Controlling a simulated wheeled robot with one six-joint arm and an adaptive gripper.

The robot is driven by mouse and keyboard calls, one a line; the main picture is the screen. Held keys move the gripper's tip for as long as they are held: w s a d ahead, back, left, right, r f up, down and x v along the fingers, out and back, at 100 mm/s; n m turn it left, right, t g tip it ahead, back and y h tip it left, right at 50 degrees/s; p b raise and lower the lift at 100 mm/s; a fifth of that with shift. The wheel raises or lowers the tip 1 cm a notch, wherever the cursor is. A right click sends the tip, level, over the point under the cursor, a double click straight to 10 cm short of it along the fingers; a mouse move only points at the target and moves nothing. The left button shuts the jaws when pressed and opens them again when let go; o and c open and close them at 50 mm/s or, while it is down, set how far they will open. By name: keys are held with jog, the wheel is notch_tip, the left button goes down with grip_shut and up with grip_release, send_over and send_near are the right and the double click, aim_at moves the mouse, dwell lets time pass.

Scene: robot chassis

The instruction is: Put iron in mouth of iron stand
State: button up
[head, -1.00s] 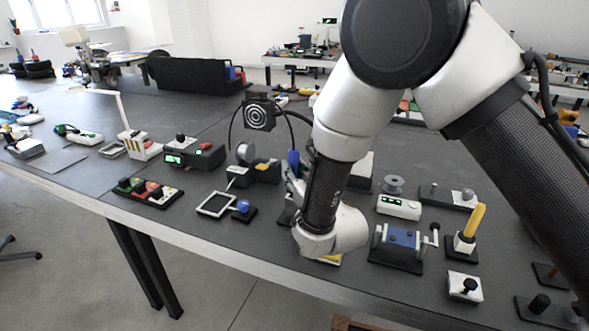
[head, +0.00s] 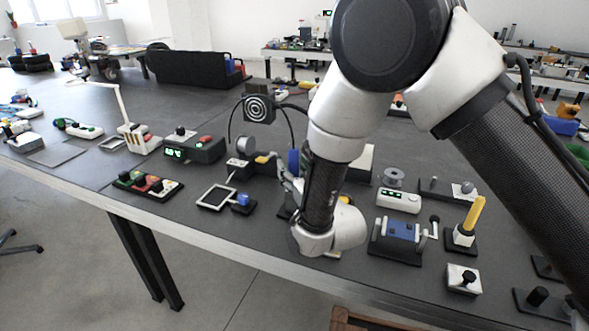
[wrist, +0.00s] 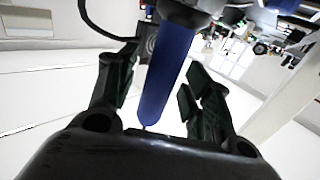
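The iron's blue handle (head: 293,162) shows in the head view just behind my gripper (head: 288,186), which is mostly hidden by my wrist. In the wrist view the handle (wrist: 167,72) stands slightly tilted between the two dark fingers of my gripper (wrist: 160,95). The fingers are apart, with a gap visible between the handle and the right finger. The iron's tip is hidden. What looks like the iron stand (head: 264,170), a dark base with a yellow sponge and a grey round part, is just left of the gripper. I cannot tell whether the iron touches it.
A round black target-like panel (head: 258,108) on a bent arm stands behind. A framed plate (head: 216,198) and a blue-knobbed block (head: 243,203) lie in front left. A blue vise-like device (head: 402,232) and a white display box (head: 398,200) stand to the right.

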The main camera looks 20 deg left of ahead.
jog(key=shift+s, duration=0.1)
jog(key=v, duration=1.1)
jog(key=shift+s+d, duration=0.25)
jog(key=shift+d, duration=0.1)
notch_tip(320, 180, up, 10)
dwell(0.4)
jog(key=shift+f, duration=0.1)
